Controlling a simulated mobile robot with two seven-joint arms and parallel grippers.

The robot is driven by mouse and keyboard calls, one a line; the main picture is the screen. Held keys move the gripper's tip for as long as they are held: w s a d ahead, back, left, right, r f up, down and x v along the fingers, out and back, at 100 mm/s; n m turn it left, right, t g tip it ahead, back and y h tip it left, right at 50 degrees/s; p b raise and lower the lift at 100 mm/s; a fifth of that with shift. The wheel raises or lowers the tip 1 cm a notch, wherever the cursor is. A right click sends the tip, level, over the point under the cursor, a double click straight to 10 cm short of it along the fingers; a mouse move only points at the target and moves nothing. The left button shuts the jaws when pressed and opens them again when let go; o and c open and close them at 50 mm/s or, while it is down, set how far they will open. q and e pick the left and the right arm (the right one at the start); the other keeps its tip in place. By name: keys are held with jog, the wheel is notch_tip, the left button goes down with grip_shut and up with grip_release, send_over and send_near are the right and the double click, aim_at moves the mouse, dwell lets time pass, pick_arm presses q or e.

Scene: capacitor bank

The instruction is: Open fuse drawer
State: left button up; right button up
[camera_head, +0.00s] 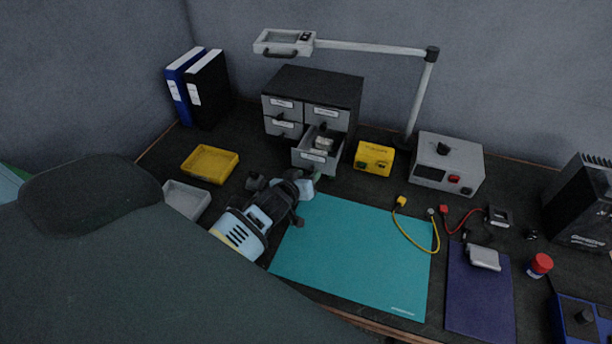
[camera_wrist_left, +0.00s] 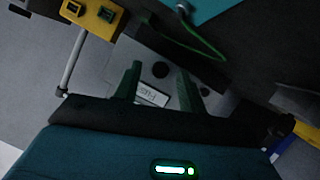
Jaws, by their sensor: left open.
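A small dark cabinet (camera_head: 312,92) with several grey labelled drawers stands at the back of the bench. Its lower right drawer (camera_head: 316,160) is pulled out, and pale items show inside; the label is too small to read in the head view. My left gripper (camera_head: 314,180) is just in front of that drawer. In the left wrist view, my left gripper (camera_wrist_left: 158,70) has its two green fingers apart, one on each side of a dark round knob and a white label (camera_wrist_left: 152,95) on a grey front. Contact with the knob cannot be told. My right gripper is not in view.
A yellow tray (camera_head: 210,163) and a grey tray (camera_head: 186,199) lie left of my gripper. A yellow box (camera_head: 374,158) and a grey instrument (camera_head: 446,164) stand right of the drawer. A lamp arm (camera_head: 422,95) rises behind. The teal mat (camera_head: 350,255) is mostly clear.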

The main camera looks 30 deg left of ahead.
pick_arm(q)
jog(key=shift+s+r, duration=0.2)
jog(key=shift+s, duration=0.35)
jog(key=v, duration=0.5)
jog(key=shift+p, duration=0.35)
jog(key=shift+v, duration=0.85)
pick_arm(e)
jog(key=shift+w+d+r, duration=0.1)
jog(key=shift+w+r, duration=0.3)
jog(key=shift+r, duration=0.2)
pick_arm(q)
jog(key=shift+d, duration=0.1)
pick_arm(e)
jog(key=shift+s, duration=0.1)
